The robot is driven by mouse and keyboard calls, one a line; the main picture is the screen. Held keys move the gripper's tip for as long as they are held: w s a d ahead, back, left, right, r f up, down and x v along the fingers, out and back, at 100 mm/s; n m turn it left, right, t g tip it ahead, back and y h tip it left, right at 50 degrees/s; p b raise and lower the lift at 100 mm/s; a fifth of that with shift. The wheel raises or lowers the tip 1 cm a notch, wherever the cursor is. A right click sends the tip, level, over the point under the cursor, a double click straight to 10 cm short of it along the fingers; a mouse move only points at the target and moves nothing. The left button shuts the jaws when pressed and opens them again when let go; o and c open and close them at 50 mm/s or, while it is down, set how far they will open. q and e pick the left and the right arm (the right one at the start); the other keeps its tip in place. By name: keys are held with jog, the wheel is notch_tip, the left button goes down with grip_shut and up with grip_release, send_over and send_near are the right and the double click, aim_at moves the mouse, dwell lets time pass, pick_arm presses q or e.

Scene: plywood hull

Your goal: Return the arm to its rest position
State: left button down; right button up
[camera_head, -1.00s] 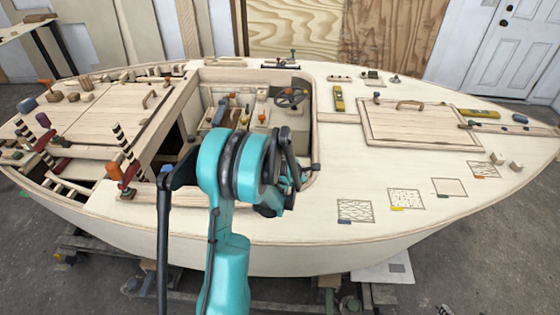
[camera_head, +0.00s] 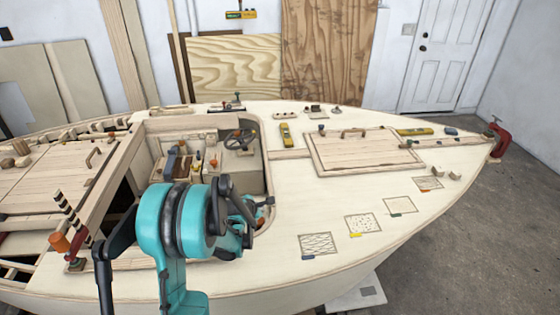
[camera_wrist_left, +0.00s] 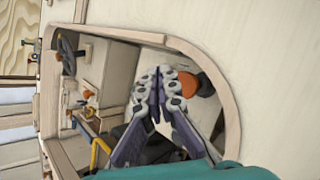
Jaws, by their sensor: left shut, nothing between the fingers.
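My left arm is the teal and black one in the head view, reaching up from the bottom over the near side of the plywood hull (camera_head: 285,270). My left gripper (camera_head: 258,212) is partly hidden behind its own wrist, above the near edge of the cockpit opening. In the left wrist view the left gripper (camera_wrist_left: 155,82) has its fingers together and holds nothing. An orange-topped object (camera_wrist_left: 189,84) lies just beyond and beside the fingertips; I cannot tell whether they touch. My right gripper is not in view.
The cockpit holds a steering wheel (camera_head: 240,140) and several small items. A wooden hatch (camera_head: 365,155) lies on the right deck. An orange-handled clamp (camera_head: 60,242) stands at the left, and a red clamp (camera_head: 499,138) grips the bow. Open floor lies to the right.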

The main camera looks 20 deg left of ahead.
pick_arm(q)
jog(key=s+d+r+m+g+h, duration=0.1)
jog(key=s+d+r+m, duration=1.05)
jog(key=d+m, duration=0.2)
jog(key=s+d+m, duration=0.3)
jog(key=s+m, duration=0.4)
jog(key=s, duration=0.1)
jog(key=s+d+r+m+g, duration=0.1)
jog(key=s+d+m, duration=0.2)
jog(key=s+m, duration=0.5)
jog(key=shift+d+r, duration=0.15)
jog(key=shift+r, duration=0.1)
jog(key=shift+s, duration=0.1)
